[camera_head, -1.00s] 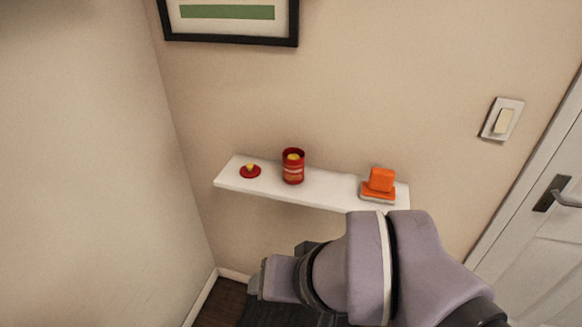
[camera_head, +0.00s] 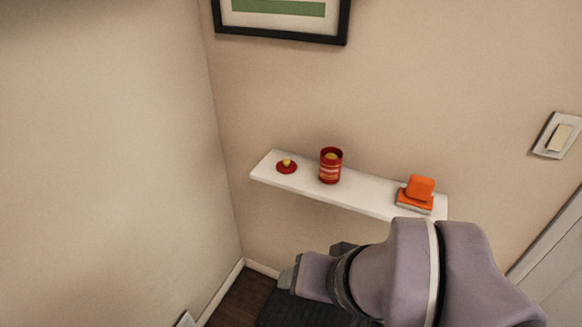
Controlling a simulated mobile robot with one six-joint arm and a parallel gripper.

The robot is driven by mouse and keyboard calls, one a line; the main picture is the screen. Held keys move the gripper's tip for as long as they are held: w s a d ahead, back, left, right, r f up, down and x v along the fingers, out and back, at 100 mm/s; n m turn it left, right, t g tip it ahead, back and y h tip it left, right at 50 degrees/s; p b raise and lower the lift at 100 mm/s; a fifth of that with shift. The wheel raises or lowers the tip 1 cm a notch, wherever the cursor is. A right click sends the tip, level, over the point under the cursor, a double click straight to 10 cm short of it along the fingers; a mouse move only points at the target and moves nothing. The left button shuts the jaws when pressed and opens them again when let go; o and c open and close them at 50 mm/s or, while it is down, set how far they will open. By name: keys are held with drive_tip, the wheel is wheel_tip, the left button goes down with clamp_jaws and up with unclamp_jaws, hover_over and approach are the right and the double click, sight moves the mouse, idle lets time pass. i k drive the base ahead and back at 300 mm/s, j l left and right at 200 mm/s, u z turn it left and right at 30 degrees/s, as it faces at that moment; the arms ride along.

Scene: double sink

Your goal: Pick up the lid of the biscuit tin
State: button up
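The red lid (camera_head: 286,168) with a yellow knob lies on the left part of a white wall shelf (camera_head: 262,168). The red biscuit tin (camera_head: 330,167) stands upright and open to its right, apart from it, with something yellow inside. My gripper (camera_head: 287,277) is in the lower middle of the view, below the shelf in the picture and apart from the lid and tin. It is seen partly and from behind, so I cannot tell whether its fingers are open or shut.
An orange object (camera_head: 420,188) sits on a light and orange base at the shelf's right end. A side wall (camera_head: 110,150) stands to the left. A framed picture (camera_head: 280,22) and a light switch (camera_head: 557,136) are on the back wall. A dark mat lies on the floor below.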

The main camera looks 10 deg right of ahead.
sight(286, 166)
drive_tip(key=i+z, duration=0.1)
drive_tip(key=i, duration=1.25)
